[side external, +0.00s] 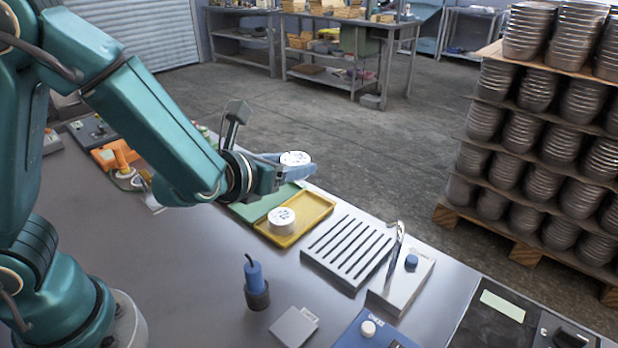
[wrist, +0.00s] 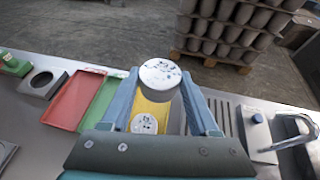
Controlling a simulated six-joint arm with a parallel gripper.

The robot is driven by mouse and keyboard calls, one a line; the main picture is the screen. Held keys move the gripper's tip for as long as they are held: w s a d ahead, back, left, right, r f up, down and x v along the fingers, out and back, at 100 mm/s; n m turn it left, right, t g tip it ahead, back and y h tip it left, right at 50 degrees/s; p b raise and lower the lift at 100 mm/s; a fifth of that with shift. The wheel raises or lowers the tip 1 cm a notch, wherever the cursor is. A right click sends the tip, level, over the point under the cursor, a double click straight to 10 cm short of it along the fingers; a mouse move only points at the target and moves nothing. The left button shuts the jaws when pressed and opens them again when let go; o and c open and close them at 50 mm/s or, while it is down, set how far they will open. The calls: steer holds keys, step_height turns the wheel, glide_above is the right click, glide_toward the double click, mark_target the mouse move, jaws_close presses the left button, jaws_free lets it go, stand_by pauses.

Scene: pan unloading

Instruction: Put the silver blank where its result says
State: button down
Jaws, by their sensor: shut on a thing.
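My gripper (side external: 292,166) is shut on a round silver blank (side external: 295,158) with a pale, dark-speckled top. It holds the blank level, above and behind the yellow tray (side external: 318,213) as seen from the side. In the wrist view the held blank (wrist: 160,73) sits between the two blue fingers, clear of the bench. A second similar round blank (side external: 281,221) stands in the yellow tray; it also shows in the wrist view (wrist: 144,123). A green tray (side external: 252,208) lies beside the yellow one, and a red tray (wrist: 72,102) beyond that in the wrist view.
A slotted grey rack (side external: 348,250) is right of the yellow tray. Beside it stands a grey device (side external: 400,290) with a blue knob and an upright metal part. A blue-handled tool (side external: 254,274) stands in a dark holder in front.

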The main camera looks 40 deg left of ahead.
mark_target(317, 197)
steer(key=shift+w+d+r, duration=0.1)
steer(key=shift+w+r, duration=0.25)
steer(key=w+f, duration=0.1)
steer(key=f, duration=0.1)
steer(key=w+a+f, duration=0.1)
steer(key=f, duration=0.1)
steer(key=w+f, duration=0.2)
steer(key=f, duration=0.1)
steer(key=shift+a, duration=0.35)
steer(key=shift+f, duration=2.7)
steer(key=shift+f, duration=0.2)
steer(key=shift+c, duration=2.2)
jaws_free()
steer(key=shift+r, duration=0.1)
